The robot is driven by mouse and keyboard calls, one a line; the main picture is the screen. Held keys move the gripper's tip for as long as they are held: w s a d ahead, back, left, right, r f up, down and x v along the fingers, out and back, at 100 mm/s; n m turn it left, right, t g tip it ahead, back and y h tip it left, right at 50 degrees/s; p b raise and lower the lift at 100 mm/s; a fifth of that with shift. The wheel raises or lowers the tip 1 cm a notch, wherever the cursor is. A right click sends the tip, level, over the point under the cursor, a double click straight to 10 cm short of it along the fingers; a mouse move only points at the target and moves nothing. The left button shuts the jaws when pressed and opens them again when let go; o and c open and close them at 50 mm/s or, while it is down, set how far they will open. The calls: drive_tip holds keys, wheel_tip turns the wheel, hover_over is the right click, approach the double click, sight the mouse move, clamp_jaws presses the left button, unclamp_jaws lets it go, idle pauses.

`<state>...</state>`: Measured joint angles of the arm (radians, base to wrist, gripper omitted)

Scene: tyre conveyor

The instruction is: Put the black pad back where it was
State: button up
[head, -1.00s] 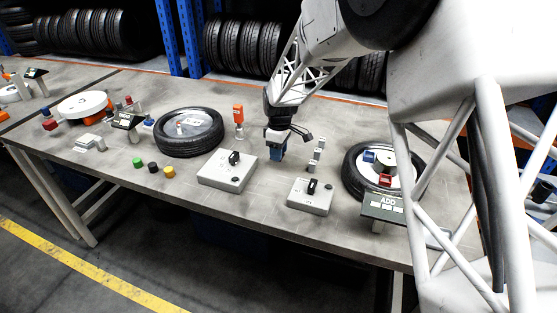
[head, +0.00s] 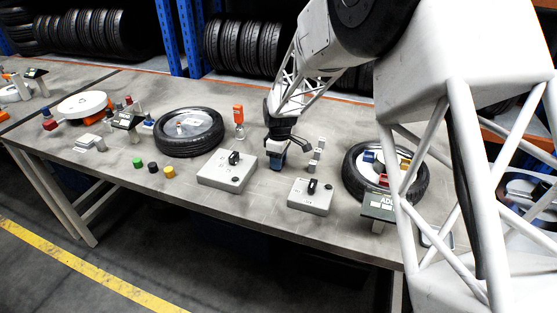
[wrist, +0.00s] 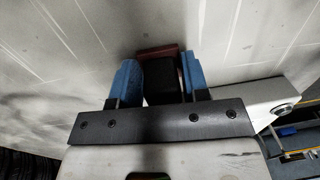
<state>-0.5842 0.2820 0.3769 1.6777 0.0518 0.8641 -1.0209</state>
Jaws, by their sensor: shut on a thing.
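My gripper (head: 279,161) is low over the table in the head view, between the larger grey switch box and the upright grey stand. In the wrist view its two blue fingers (wrist: 160,70) are shut on a black block (wrist: 164,84), which I take to be the black pad. A dark reddish-brown piece (wrist: 158,51) shows just beyond the block at the fingertips. I cannot tell whether the two are joined. The pad cannot be made out in the head view. I cannot tell whether it touches the table.
The larger switch box (head: 227,171) is left of my gripper and the smaller one (head: 311,197) is front right. The grey stand (head: 317,156) is close on the right. Tyres lie left (head: 189,132) and right (head: 357,177). An orange-topped post (head: 238,117) stands behind left.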

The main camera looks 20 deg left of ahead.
drive_tip(key=shift+f, duration=0.15)
drive_tip(key=o, duration=0.9)
drive_tip(key=r, duration=0.8)
drive_tip(key=w+r, duration=0.1)
drive_tip(key=r, duration=0.3)
drive_tip(key=shift+r, duration=0.15)
